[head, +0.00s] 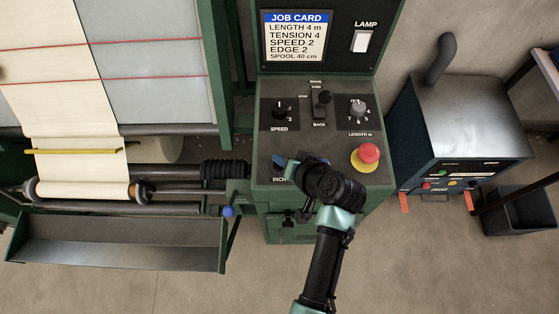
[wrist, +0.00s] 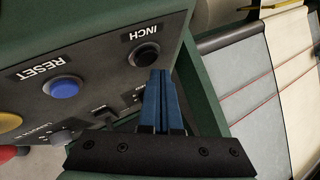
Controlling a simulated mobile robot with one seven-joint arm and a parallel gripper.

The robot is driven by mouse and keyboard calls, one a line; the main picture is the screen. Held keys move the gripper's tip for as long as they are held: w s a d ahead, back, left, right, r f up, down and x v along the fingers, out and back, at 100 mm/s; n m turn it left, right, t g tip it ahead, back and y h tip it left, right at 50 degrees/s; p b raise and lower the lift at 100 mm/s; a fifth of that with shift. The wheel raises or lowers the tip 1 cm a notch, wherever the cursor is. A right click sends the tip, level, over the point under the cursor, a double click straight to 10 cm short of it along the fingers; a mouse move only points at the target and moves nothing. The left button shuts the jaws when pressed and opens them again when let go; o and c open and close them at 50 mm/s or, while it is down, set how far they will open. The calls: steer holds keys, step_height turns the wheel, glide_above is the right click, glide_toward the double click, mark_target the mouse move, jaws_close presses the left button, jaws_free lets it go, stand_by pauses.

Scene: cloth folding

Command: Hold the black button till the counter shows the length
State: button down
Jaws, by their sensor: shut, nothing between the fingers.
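The black INCH button (wrist: 147,54) is on the green-grey control panel in the wrist view. My gripper (wrist: 161,74) has its two blue fingers shut together, with nothing between them. The fingertips lie at the button's lower edge in the picture; I cannot tell if they touch it. In the head view my gripper (head: 279,161) is over the panel's lower left, by the INCH label, and my arm hides the button. The job card (head: 295,37) reads LENGTH 4 m. I cannot make out a counter reading in either view.
A blue RESET button (wrist: 65,87) sits beside INCH. The red stop knob (head: 368,153) is on the panel's right. The lever (head: 322,97), speed knob (head: 279,112) and length knob (head: 357,107) are farther back. Cream cloth (head: 75,110) runs over rollers at left. The lamp (head: 361,41) looks white.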

steer(key=shift+f, duration=0.15)
steer(key=shift+f, duration=0.3)
steer(key=shift+f+b, duration=0.5)
steer(key=shift+b, duration=0.1)
stand_by(1.0)
steer(key=shift+r+p, duration=0.85)
steer(key=shift+r, duration=0.05)
steer(key=shift+r, duration=0.1)
step_height(320, 180, up, 5)
steer(key=p, duration=0.4)
steer(key=shift+p, duration=0.35)
